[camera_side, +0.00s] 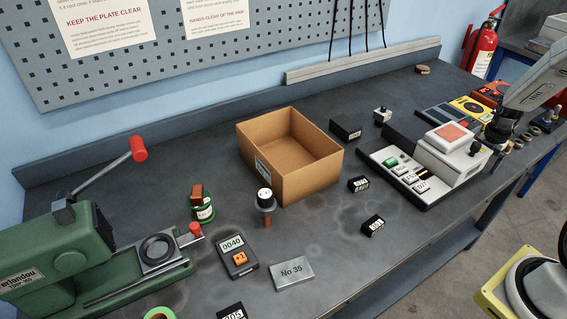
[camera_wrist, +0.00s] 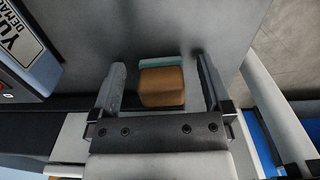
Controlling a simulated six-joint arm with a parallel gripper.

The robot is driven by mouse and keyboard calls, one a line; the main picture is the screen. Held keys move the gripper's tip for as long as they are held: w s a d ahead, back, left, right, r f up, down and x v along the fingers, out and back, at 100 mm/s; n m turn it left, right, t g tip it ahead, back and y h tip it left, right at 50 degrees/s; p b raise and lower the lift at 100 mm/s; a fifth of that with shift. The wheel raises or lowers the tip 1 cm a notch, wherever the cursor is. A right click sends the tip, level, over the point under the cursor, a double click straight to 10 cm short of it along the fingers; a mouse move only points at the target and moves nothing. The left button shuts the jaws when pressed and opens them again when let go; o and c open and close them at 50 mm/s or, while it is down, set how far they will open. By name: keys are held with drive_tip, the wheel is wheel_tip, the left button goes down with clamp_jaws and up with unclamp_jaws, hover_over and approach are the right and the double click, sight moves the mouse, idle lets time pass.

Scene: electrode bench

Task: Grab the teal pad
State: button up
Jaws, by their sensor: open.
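In the wrist view, a teal strip (camera_wrist: 162,62), which looks like the teal pad, lies along the far edge of a brown block (camera_wrist: 162,88). My gripper (camera_wrist: 162,72) is open, with one finger on each side of the strip and block. Gaps show between them and both fingers, and nothing is held. In the side view my gripper (camera_side: 495,136) is low over the right part of the bench, beside the white machine. I cannot make out the teal pad there; the gripper and arm may hide it.
In the wrist view a labelled device (camera_wrist: 30,50) is left of my gripper. In the side view a white machine with keys (camera_side: 440,160) and a yellow meter (camera_side: 473,108) are close to the gripper. Small metal parts (camera_side: 535,131) lie to its right. The bench's front edge is near.

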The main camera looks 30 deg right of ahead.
drive_tip(key=c, duration=1.3)
drive_tip(key=shift+r, duration=0.1)
wheel_tip(320, 180, up, 18)
idle(0.7)
